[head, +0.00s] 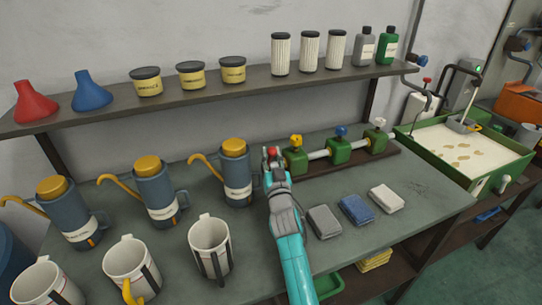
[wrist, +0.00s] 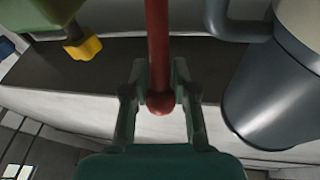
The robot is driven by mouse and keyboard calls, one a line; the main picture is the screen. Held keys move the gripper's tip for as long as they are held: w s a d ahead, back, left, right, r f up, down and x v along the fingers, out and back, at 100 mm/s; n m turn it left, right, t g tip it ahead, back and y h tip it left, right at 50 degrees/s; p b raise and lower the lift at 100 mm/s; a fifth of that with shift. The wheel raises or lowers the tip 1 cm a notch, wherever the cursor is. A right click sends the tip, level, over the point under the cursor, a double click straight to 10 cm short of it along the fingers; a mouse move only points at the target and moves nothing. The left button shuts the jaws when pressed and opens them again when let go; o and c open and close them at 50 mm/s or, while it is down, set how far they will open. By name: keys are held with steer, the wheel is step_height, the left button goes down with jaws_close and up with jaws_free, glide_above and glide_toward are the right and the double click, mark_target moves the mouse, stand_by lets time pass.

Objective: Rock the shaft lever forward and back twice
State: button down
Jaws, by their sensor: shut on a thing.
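The shaft lever, a red rod (wrist: 157,45) with a round red knob (wrist: 161,103), stands between my fingers in the wrist view. Its red knob also shows in the head view (head: 272,152) at the left end of the shaft assembly. My gripper (head: 273,160) is shut on the lever near its knob; the fingers (wrist: 158,90) sit on both sides of it. The lever's lower end is hidden by my gripper in the head view.
A blue-grey can (head: 236,178) with a yellow cap stands close left of my gripper. Folded cloths (head: 357,209) lie right of my arm. White mugs (head: 210,245) stand in front. A shelf (head: 200,98) with tubs, filters and bottles hangs behind. A green-rimmed tank (head: 452,167) is at right.

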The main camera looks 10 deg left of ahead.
steer(key=c, duration=1.1)
jaws_free()
steer(key=shift+d+r, duration=0.2)
steer(key=shift+r, duration=0.05)
steer(key=shift+f, duration=0.1)
steer(key=shift+a, duration=0.1)
steer(key=shift+s+d+f, duration=0.2)
steer(key=shift+s+f, duration=0.1)
steer(key=shift+s, duration=0.25)
steer(key=s+d, duration=0.3)
steer(key=s, duration=0.4)
steer(key=s+d, duration=0.3)
steer(key=s, duration=0.4)
steer(key=shift+s+f, duration=0.2)
steer(key=shift+f, duration=0.2)
